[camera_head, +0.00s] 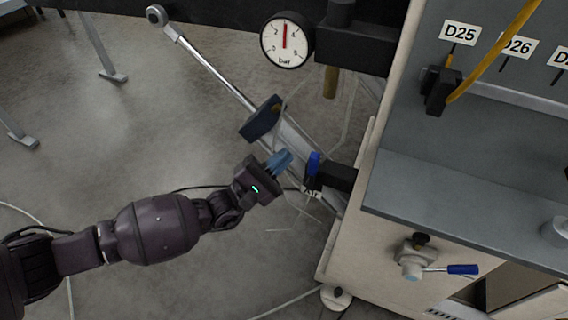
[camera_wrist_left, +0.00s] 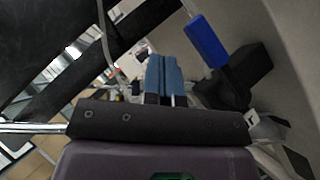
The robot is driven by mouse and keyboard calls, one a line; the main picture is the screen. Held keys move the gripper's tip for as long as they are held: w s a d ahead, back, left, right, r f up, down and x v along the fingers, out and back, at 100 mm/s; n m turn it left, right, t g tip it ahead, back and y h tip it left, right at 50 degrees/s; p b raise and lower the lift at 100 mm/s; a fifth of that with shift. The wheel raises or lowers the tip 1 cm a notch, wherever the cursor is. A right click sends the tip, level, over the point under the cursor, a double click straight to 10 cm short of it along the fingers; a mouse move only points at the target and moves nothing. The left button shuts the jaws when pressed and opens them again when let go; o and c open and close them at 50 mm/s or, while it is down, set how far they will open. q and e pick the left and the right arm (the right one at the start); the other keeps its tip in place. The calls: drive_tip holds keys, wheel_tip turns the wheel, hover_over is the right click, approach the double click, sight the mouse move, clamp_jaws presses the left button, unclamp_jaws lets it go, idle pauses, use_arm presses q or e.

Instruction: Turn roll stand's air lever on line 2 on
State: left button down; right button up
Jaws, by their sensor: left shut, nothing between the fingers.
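A blue-handled lever (camera_head: 313,163) stands roughly upright on a black valve block (camera_head: 338,177) at the left side of the pale cabinet. The lever also shows in the left wrist view (camera_wrist_left: 207,40), to the right of my fingers. My left gripper (camera_head: 281,160) is shut and empty, its light-blue fingers just left of the lever with a small gap. The fingers show side by side in the left wrist view (camera_wrist_left: 165,73). A small pale tag below the lever is too small to read. My right gripper is not in view.
A round pressure gauge (camera_head: 287,40) sits above the lever. A second blue-handled lever (camera_head: 462,269) lies level on the cabinet's front (camera_head: 370,235). A metal rod (camera_head: 215,70) slants behind my gripper. A yellow hose (camera_head: 495,50) hangs at upper right. The floor at left is open.

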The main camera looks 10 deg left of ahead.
use_arm(q)
drive_tip(key=s+a+p, duration=0.1)
drive_tip(key=s+a, duration=0.4)
drive_tip(key=a, duration=0.4)
drive_tip(key=shift+a, duration=0.2)
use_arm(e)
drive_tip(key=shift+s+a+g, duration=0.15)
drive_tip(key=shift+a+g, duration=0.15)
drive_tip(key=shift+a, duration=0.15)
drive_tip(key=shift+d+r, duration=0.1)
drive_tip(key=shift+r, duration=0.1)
